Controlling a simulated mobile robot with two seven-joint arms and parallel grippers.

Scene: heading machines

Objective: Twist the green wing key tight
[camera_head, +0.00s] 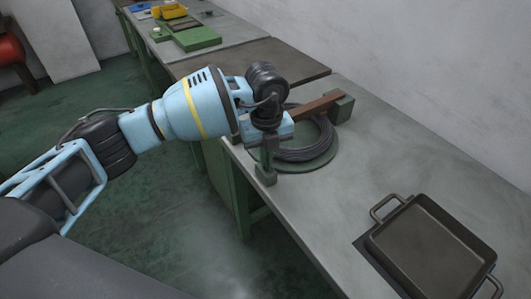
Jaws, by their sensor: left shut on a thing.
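My left arm comes in from the left, and its gripper (264,143) points down at the near edge of the workbench. It is shut at the top of a dark green upright part, next to a coil of dark wire. The green wing key is not clearly visible; the fingers and wrist cover the place where they grip. A brown bar (318,105) runs from behind the gripper over the coil (308,145) to a green block (341,107). A smaller green block (266,175) is below the fingers at the bench edge. My right gripper is out of view.
The coil lies on a round green base (318,165). A dark metal tray (430,250) with handles sits at the front right of the grey bench (400,160). Green, yellow and blue items lie at the far end. Bench top between coil and tray is clear.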

